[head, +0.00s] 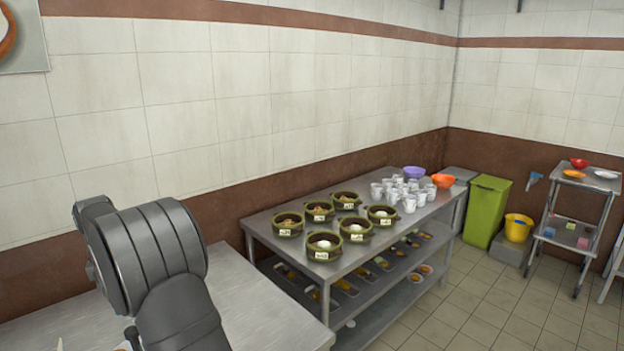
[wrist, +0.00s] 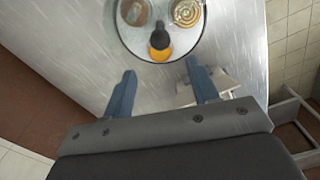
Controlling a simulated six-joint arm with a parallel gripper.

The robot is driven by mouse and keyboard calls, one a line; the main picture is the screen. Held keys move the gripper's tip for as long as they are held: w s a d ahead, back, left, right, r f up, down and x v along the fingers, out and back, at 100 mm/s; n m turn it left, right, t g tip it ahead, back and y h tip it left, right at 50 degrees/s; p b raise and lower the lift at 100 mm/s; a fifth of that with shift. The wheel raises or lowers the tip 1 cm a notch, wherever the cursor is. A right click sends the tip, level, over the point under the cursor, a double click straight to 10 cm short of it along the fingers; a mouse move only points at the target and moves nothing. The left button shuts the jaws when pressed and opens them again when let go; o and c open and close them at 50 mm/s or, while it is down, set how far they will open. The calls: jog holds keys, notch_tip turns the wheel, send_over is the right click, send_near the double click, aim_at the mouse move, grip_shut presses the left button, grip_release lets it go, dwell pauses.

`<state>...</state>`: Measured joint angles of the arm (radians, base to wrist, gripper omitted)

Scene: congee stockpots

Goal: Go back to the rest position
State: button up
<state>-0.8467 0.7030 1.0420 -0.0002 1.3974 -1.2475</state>
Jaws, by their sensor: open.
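In the wrist view my gripper (wrist: 160,92) has its two blue fingers spread apart, with nothing between them. It is above a metal table (wrist: 75,45). A round tray (wrist: 126,42) with a dark rim lies just beyond the fingertips. On it are a brownish round item (wrist: 135,12), a patterned round item (wrist: 186,12) and a small black and orange object (wrist: 159,46). The head view shows a large grey part of my arm at the left, over a metal table (head: 255,308). My gripper is not visible there.
A light flat object (wrist: 215,82) lies by the right finger. In the head view, a steel table (head: 345,268) holds several green pots (head: 323,246) and white cups (head: 410,203). A green bin (head: 486,210), a yellow bucket (head: 517,228) and a steel cart (head: 575,205) stand farther right. The tiled floor in front is clear.

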notch_tip(320, 180, down, 10)
jog(key=shift+f, duration=0.1)
dwell(0.5)
notch_tip(320, 180, up, 17)
notch_tip(320, 180, down, 17)
jog(key=shift+f, duration=0.1)
jog(key=m, duration=0.4)
jog(key=shift+m, duration=2.8)
